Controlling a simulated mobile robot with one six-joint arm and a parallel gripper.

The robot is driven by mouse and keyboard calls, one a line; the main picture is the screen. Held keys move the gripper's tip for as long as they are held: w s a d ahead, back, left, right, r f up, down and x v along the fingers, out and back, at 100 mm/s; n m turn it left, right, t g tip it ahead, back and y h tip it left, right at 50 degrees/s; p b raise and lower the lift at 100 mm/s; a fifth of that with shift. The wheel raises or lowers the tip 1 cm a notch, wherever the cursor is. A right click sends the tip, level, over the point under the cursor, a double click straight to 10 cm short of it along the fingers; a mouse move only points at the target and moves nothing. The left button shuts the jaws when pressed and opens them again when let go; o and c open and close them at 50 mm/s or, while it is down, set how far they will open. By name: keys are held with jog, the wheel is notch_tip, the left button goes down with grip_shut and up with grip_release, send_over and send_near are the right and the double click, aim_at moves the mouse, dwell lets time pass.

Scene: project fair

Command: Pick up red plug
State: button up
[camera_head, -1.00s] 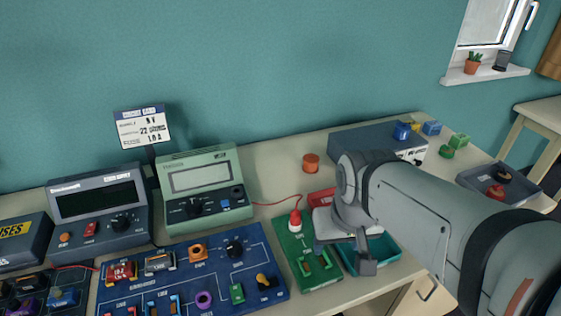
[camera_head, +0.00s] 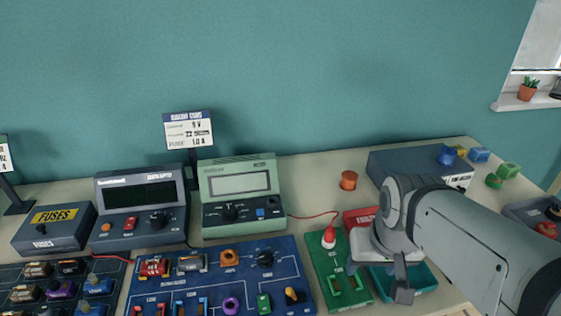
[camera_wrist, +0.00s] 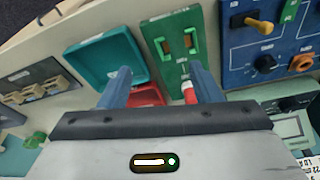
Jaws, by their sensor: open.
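My gripper (camera_head: 378,281) is open, just right of and in front of the plug in the head view. In the wrist view my gripper (camera_wrist: 161,72) has its fingers apart, with nothing held between them.
A teal tray (camera_head: 420,277) and a red box (camera_head: 357,217) lie close to my gripper. A blue panel (camera_head: 215,265) with knobs is left of the green board. A green meter (camera_head: 240,195) stands behind. An orange cylinder (camera_head: 348,180) stands on bare tabletop.

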jog(key=shift+w+a+r, duration=0.1)
jog(key=shift+w+r, duration=0.05)
jog(key=shift+w, duration=0.1)
jog(key=shift+c, duration=1)
jog(key=m+g+p, duration=0.3)
jog(key=m+p, duration=0.2)
send_over(330, 229)
jog(key=shift+s+r, duration=0.1)
jog(key=shift+s, duration=0.05)
jog(key=shift+f, duration=0.2)
jog(key=f, duration=0.7)
jog(key=shift+w+f+p, duration=0.3)
jog(key=shift+w+p, duration=0.05)
jog(key=shift+w, duration=0.05)
jog(key=shift+c, duration=0.3)
